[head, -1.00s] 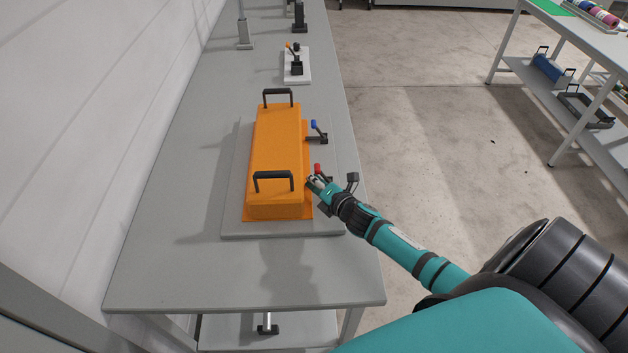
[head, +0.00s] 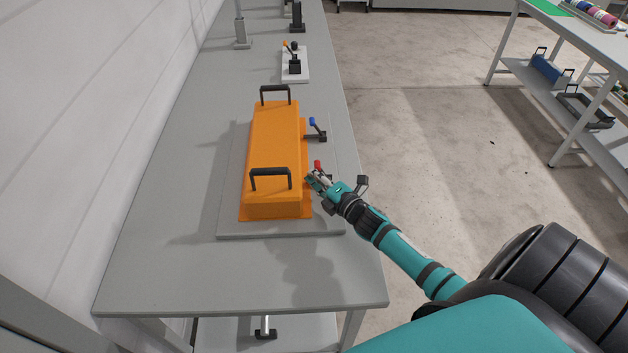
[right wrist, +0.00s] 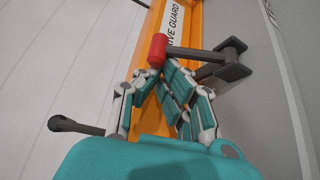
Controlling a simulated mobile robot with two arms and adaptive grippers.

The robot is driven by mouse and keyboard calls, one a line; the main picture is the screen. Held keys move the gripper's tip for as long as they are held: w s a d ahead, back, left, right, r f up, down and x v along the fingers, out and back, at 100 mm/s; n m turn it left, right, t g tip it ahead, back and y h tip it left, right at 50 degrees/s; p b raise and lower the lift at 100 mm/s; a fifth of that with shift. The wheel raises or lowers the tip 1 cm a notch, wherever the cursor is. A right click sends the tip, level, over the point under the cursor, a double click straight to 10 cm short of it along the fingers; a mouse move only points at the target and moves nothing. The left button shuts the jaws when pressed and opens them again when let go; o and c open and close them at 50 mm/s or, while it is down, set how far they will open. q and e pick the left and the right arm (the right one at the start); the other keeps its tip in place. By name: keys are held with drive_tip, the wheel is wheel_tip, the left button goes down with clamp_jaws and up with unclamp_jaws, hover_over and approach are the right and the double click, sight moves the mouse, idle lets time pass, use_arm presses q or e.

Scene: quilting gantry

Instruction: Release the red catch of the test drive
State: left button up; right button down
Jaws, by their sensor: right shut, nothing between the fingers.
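The test drive's orange guard (head: 272,150) sits on a grey base plate on the bench, with two black handles on top. The red catch (head: 318,165) is on its right side near the front; in the right wrist view the red knob (right wrist: 158,50) tops a dark lever on a bracket. My right gripper (head: 312,179) is at the guard's right side, just in front of the red knob. In the right wrist view its fingertips (right wrist: 158,72) are closed together just below the knob, with nothing between them. I cannot tell whether they touch it. My left gripper is not in view.
A blue-tipped catch (head: 315,125) stands farther back on the guard's right side. A white plate with a black and orange lever (head: 294,64) lies beyond. A wall runs along the left; open floor (head: 430,130) lies right of the bench.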

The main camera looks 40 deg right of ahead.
drive_tip(key=shift+s+d+m+t+b, duration=0.15)
drive_tip(key=shift+d+m+t+b, duration=0.2)
drive_tip(key=shift+b, duration=0.25)
drive_tip(key=shift+s+d+r+b, duration=0.15)
drive_tip(key=shift+d+r+b, duration=0.1)
drive_tip(key=shift+b, duration=0.45)
drive_tip(key=d+m+t+b, duration=0.1)
drive_tip(key=m+b, duration=0.1)
drive_tip(key=s+d+m+t+b, duration=0.1)
drive_tip(key=m+b, duration=0.1)
drive_tip(key=shift+s+r, duration=0.1)
drive_tip(key=shift+s, duration=0.05)
drive_tip(key=shift+s+d+r+m+t+h+b, duration=0.15)
drive_tip(key=shift+d+m+t+b, duration=0.1)
drive_tip(key=shift+m+t+b, duration=0.2)
drive_tip(key=shift+s+d+f+m+t+h+b, duration=0.15)
drive_tip(key=shift+d+m+t+b, duration=0.15)
drive_tip(key=shift+m+b, duration=0.2)
drive_tip(key=shift+r, duration=0.3)
drive_tip(key=shift+f, duration=0.1)
